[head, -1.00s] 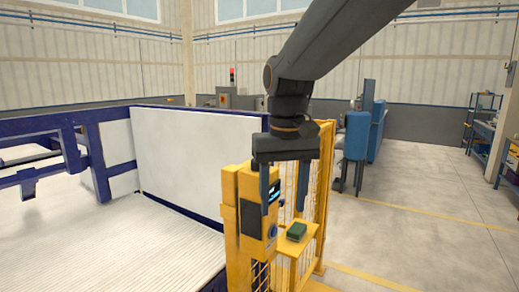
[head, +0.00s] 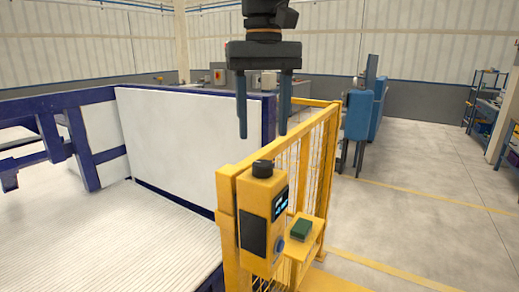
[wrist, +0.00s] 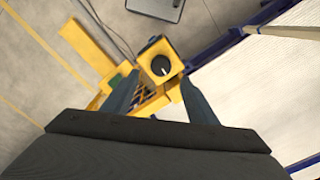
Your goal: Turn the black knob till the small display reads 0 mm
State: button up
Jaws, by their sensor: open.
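The black knob (head: 262,168) sits on top of the yellow control box (head: 254,192). In the wrist view the knob (wrist: 161,65) shows as a round dark top with a light mark, set on the yellow box. The small display (head: 280,204) is on the box's face, lit blue, but its reading is too small to make out. My gripper (head: 262,136) is open and empty, fingers pointing down, above the knob and apart from it. In the wrist view my gripper's fingers (wrist: 160,92) stand wide on either side below the knob.
A blue round button (head: 279,245) is low on the box. A dark green block (head: 301,230) lies on a yellow shelf (head: 312,240) to its right. A yellow mesh fence (head: 318,160) runs behind. A white-floored bay (head: 110,235) with blue rails lies left. Open floor is at right.

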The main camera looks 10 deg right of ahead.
aim_at(262, 163)
jog(key=shift+a+f+p, duration=0.1)
jog(key=shift+f+p, duration=1)
jog(key=shift+f, duration=2.65)
jog(key=c, duration=1.1)
